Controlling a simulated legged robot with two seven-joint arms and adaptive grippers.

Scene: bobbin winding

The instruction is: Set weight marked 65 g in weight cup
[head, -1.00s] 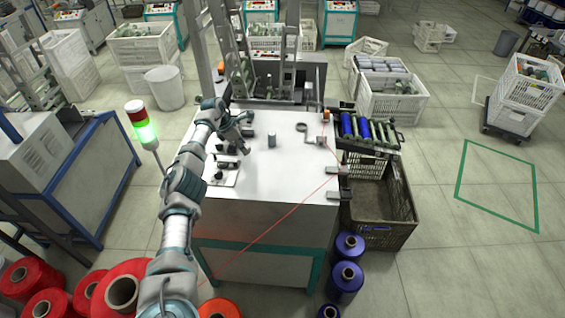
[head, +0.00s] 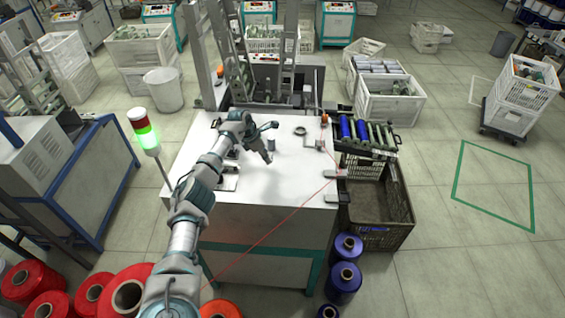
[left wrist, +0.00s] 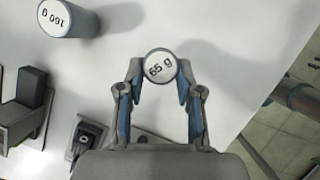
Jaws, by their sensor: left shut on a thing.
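The weight marked 65 g (left wrist: 160,66) is a small round piece with a white top. It sits between the two fingertips of my left gripper (left wrist: 160,88), which is shut on it. In the head view my left gripper (head: 267,158) is over the white table, and the held weight is hardly visible there. Its height above the table is unclear. A larger grey weight marked 160 g (left wrist: 62,18) stands at upper left in the left wrist view; in the head view it appears as a grey cylinder (head: 271,143). I cannot clearly identify the weight cup. My right gripper is out of view.
A grey ring-shaped part (head: 300,131) is at the table's right rear. Dark fixtures (head: 228,178) stand at its left. A rack of blue bobbins (head: 362,130) adjoins the right edge. A red thread (head: 283,220) crosses in front. The table's front middle (head: 275,190) is clear.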

